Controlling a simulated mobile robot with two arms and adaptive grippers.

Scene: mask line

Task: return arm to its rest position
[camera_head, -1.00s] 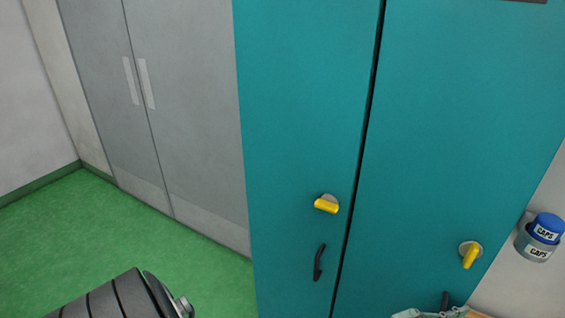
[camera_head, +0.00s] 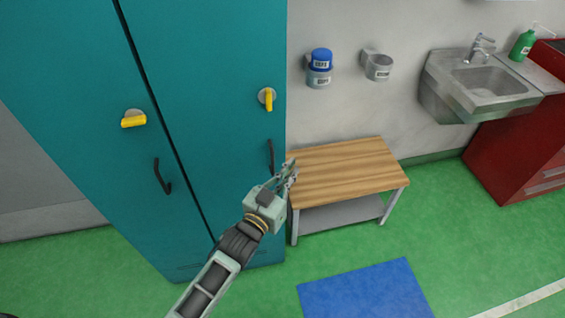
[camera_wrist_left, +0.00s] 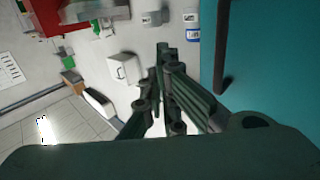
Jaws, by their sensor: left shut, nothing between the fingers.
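My left arm reaches up from the bottom of the head view. My left gripper (camera_head: 288,172) is shut and empty, in front of the left end of the wooden bench and close to the teal cabinet's right door. It also shows in the left wrist view (camera_wrist_left: 165,60), its fingers together with nothing between them. My right gripper is in neither view.
The teal cabinet (camera_head: 70,90) has black handles and yellow knobs, both doors closed. A wooden bench (camera_head: 345,170) stands beside it. Wall holders (camera_head: 378,66), a sink (camera_head: 485,85) and a red cabinet (camera_head: 520,150) are right. A blue mat (camera_head: 365,292) lies on open green floor.

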